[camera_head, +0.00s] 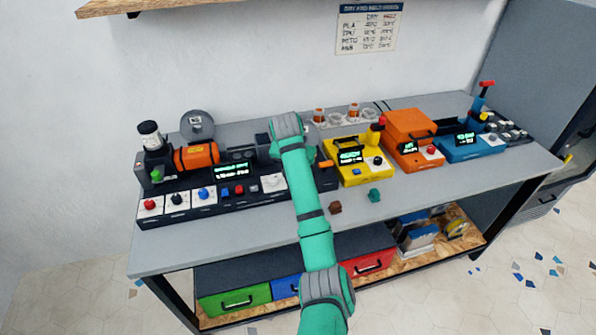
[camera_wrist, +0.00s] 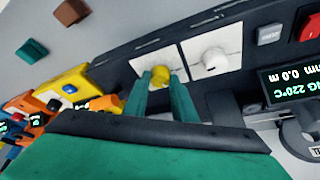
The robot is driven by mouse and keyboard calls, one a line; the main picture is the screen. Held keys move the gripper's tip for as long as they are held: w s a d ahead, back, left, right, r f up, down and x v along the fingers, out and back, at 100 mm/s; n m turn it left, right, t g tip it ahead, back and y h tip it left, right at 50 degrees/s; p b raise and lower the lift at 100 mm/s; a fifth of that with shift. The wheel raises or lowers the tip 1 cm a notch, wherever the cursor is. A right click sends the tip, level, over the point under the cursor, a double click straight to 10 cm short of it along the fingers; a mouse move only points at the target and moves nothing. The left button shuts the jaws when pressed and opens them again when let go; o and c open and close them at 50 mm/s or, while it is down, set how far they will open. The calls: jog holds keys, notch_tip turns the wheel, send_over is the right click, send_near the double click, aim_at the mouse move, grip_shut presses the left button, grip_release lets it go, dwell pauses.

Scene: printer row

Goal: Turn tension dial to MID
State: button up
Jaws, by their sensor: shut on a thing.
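A small yellow dial (camera_wrist: 161,73) sits on a white plate on the front panel of the long black machine (camera_head: 232,203). My gripper (camera_wrist: 160,80) is shut on this dial, with one green finger on each side of it. A white dial (camera_wrist: 213,60) on its own plate is just right of it in the wrist view; a white dial also shows in the head view (camera_head: 272,181). No label or MID mark is readable, so the dial's setting cannot be told. In the head view my arm hides the yellow dial and the gripper.
Red (camera_head: 150,205), black (camera_head: 178,200) and blue (camera_head: 203,194) knobs line the panel's left part. A yellow machine (camera_head: 358,160), an orange one (camera_head: 410,140) and a blue one (camera_head: 470,146) stand to the right. Brown (camera_head: 335,208) and teal (camera_head: 375,195) blocks lie in front.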

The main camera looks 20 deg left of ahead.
jog(key=m, duration=0.1)
jog(key=m+h, duration=0.1)
jog(key=m, duration=0.1)
jog(key=shift+a+m, duration=0.25)
jog(key=shift+m, duration=0.05)
jog(key=shift+m+h, duration=0.5)
jog(key=shift+g, duration=0.3)
jog(key=o, duration=1)
jog(key=shift+d+r, duration=0.1)
